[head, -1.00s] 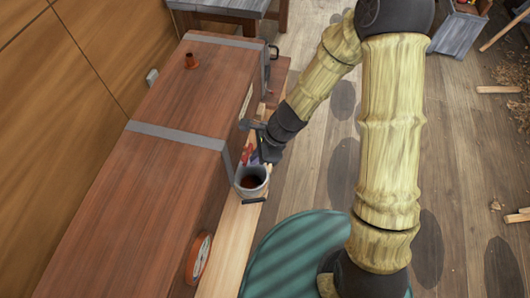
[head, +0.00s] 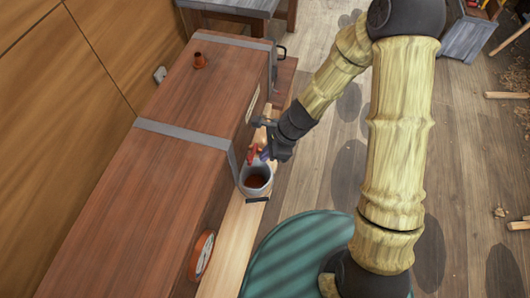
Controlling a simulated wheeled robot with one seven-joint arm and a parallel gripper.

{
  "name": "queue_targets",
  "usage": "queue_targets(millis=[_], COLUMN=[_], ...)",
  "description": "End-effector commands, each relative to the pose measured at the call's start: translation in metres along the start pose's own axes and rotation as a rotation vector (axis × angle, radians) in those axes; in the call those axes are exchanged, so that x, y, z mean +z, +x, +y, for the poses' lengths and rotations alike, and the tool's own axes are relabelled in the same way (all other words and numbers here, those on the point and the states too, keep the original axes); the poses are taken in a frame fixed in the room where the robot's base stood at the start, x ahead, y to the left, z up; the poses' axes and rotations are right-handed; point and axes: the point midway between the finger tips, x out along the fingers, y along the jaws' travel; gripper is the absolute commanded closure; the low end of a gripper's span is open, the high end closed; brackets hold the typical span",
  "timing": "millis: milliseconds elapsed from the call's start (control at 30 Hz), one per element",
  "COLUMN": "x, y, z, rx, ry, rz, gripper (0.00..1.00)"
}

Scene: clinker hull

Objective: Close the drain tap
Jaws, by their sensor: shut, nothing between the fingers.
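The drain tap (head: 253,157) shows as a small red part at the side of the long wooden box (head: 190,110), just above the grey pot. My gripper (head: 268,150) is beside the red part, pointing down towards the box side. It is shut and holds nothing. Whether a finger touches the tap cannot be told at this size. The tap's body and its outlet are partly hidden by my gripper and the pot. The grey pot (head: 256,190) stands below the tap with dark reddish-brown content inside.
A pale plank (head: 238,230) runs along the box's side under the pot. A round orange-rimmed dial (head: 202,254) is on the box's near side. A workbench (head: 235,8) stands behind. The wooden floor right of my arm is mostly open.

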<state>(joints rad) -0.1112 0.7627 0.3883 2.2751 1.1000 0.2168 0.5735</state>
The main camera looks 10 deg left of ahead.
Motion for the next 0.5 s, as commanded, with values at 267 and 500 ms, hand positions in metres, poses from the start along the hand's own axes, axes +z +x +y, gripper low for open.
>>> queue_targets(millis=[267,500], x=[-0.031,-0.032], y=[-0.005,-0.046], z=[0.007,0.010], rx=[0.002,0.000], ry=[-0.002,-0.012], rz=[0.000,0.003], gripper=[1.00,1.00])
